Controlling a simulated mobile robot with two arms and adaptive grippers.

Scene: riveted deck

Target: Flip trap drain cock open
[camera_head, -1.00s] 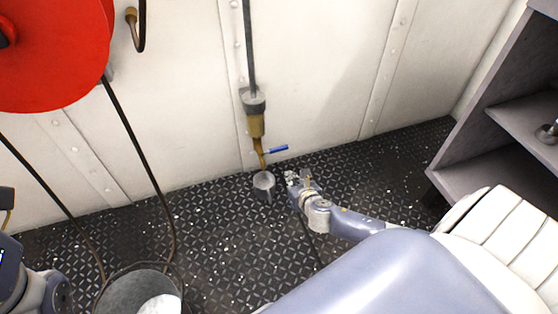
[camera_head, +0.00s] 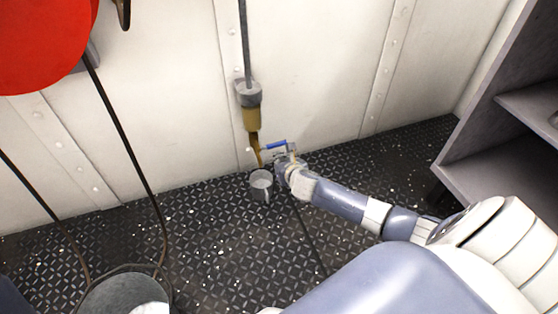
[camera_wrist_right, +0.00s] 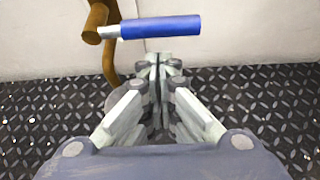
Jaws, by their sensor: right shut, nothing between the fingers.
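The trap (camera_head: 249,105) hangs at the end of a vertical pipe on the white wall, with a yellowish bowl and a brass drain below. The drain cock's blue lever (camera_head: 276,145) sticks out sideways to the right, roughly level. In the right wrist view the blue lever (camera_wrist_right: 160,27) lies across the picture, just beyond and above my fingertips. My right gripper (camera_head: 282,156) is shut and empty, close under the lever; I cannot tell whether it touches. Its shut fingers also show in the wrist view (camera_wrist_right: 158,62). My left gripper is not in view.
A small grey cup (camera_head: 261,185) stands on the floor under the drain. A bucket (camera_head: 122,293) is at the lower left, with a black hose beside it. A red reel (camera_head: 40,45) is on the wall at upper left. A grey shelf (camera_head: 490,160) stands at right.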

